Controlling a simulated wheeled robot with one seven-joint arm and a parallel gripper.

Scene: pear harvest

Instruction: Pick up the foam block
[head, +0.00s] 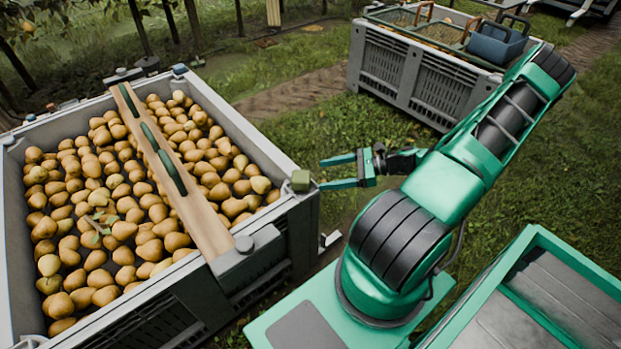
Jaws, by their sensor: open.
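The foam block looks to be the small olive-green block (300,181) on the right corner of the rim of the large grey pear bin (262,138). My gripper (330,172) is just to the right of the block, pointing left toward it. Its two teal fingers are apart, with nothing visible between them. The fingertips are close to the block in the picture; I cannot tell the exact depth gap.
A wooden plank (196,212) with dark green strips lies across the pear-filled bin. A second grey bin (416,75) behind holds trays and a blue tote (497,42). Grass lies between the bins.

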